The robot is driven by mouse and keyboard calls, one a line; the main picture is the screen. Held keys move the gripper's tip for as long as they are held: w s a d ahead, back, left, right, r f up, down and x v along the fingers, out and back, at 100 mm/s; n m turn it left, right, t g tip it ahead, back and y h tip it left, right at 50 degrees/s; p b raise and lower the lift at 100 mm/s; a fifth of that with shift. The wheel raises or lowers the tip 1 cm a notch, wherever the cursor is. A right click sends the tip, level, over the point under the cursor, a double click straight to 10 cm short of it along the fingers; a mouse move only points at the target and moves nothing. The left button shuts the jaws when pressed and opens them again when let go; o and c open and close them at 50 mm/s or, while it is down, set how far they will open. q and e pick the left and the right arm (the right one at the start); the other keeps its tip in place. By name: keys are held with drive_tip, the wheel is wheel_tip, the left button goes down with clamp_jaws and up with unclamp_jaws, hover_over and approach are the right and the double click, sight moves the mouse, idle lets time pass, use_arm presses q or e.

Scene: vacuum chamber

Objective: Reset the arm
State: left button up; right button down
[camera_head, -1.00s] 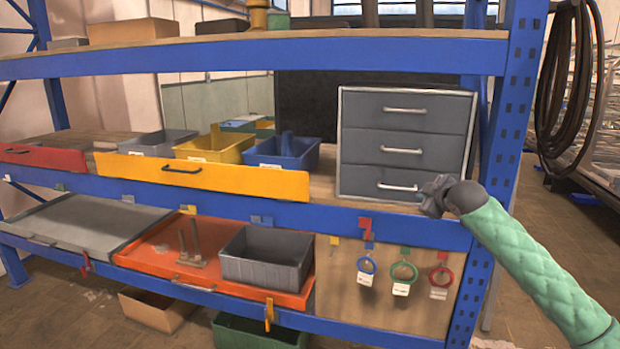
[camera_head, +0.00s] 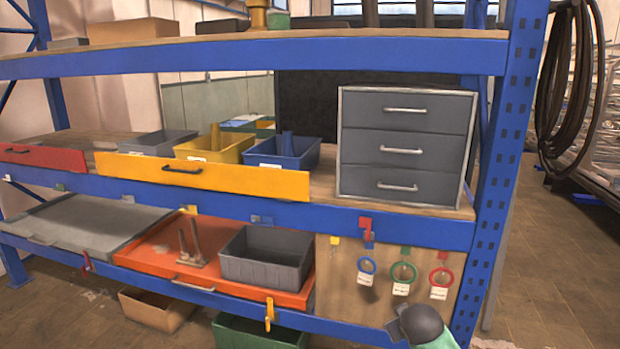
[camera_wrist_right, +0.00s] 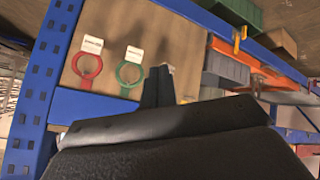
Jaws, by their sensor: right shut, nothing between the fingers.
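My right arm shows only at the bottom of the head view, with its dark wrist and a bit of green sleeve. My right gripper (camera_head: 396,326) is low in front of the shelf's pegboard, below the hanging rings. In the right wrist view its two dark fingers (camera_wrist_right: 158,86) are together with nothing between them, close to the green ring (camera_wrist_right: 130,74); I cannot tell whether they touch the board. My left gripper is not in view.
Blue, green and red rings (camera_head: 440,277) hang on the pegboard. A grey three-drawer cabinet (camera_head: 403,147), all drawers shut, stands on the shelf above. A grey bin (camera_head: 262,262) sits on the orange tray (camera_head: 150,262). Open floor (camera_head: 560,270) lies right of the blue post (camera_head: 500,170).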

drive_tip(key=s+a+f+m+g, duration=0.1)
drive_tip(key=s+a+f+g, duration=0.1)
drive_tip(key=s+f, duration=0.8)
drive_tip(key=s+a+f+m+g+y, duration=0.1)
drive_tip(key=s+a+f+g, duration=0.2)
drive_tip(key=s+f, duration=0.8)
drive_tip(key=s+a+f+g, duration=0.2)
drive_tip(key=s+f, duration=0.8)
drive_tip(key=s, duration=1)
drive_tip(key=shift+s+a+f+m+g+y, duration=0.2)
drive_tip(key=shift+s+a+m+g+y, duration=0.2)
drive_tip(key=shift+a, duration=0.35)
